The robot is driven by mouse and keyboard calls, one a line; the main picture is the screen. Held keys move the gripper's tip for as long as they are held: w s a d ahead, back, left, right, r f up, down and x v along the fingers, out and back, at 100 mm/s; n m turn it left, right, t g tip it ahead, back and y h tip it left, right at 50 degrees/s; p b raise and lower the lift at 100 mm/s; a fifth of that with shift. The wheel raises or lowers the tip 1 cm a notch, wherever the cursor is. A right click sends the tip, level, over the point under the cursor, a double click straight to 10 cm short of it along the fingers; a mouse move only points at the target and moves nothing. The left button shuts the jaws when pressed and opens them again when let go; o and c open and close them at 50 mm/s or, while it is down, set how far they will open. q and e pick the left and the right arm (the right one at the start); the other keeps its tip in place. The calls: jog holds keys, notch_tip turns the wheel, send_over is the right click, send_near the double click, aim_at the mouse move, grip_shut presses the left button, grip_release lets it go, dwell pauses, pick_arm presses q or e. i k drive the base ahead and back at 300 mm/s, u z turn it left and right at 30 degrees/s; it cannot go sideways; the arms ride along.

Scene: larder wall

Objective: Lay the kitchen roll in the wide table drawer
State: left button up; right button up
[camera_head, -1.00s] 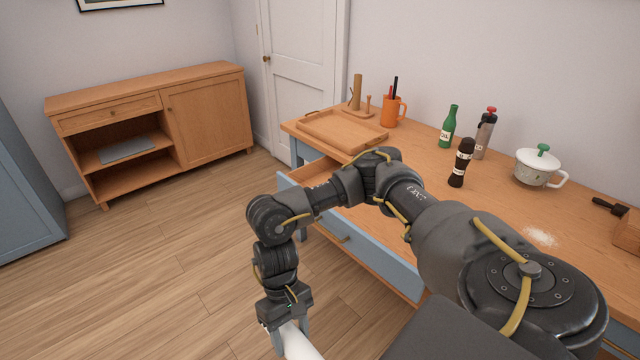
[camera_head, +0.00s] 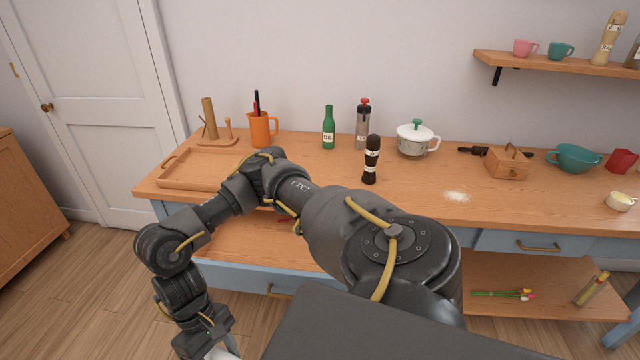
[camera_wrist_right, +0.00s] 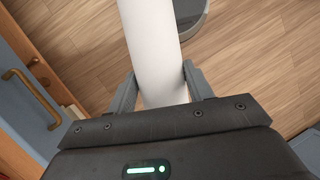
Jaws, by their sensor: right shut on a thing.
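The kitchen roll (camera_wrist_right: 152,45) is a white cylinder held between the two fingers of my right gripper (camera_wrist_right: 160,88) in the right wrist view. In the head view only a bit of the roll (camera_head: 221,353) shows at the bottom edge, below my right wrist. The wide table drawer (camera_head: 235,245) is pulled open under the table's left part; its blue front has a brass handle (camera_head: 281,290). My right arm crosses over it and hides part of its inside. The gripper and roll are outside the drawer, in front of its front panel. My left gripper is not in view.
The tabletop holds a wooden tray (camera_head: 197,182), roll stand (camera_head: 209,122), orange jug (camera_head: 262,130), green bottle (camera_head: 328,130), dark mill (camera_head: 371,160) and white pot (camera_head: 412,140). A second, shut drawer (camera_head: 520,242) is at right. Floor at lower left is clear.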

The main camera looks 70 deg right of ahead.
aim_at(301, 263)
jog(key=z, duration=1.05)
jog(key=i, duration=1)
jog(key=z, duration=1)
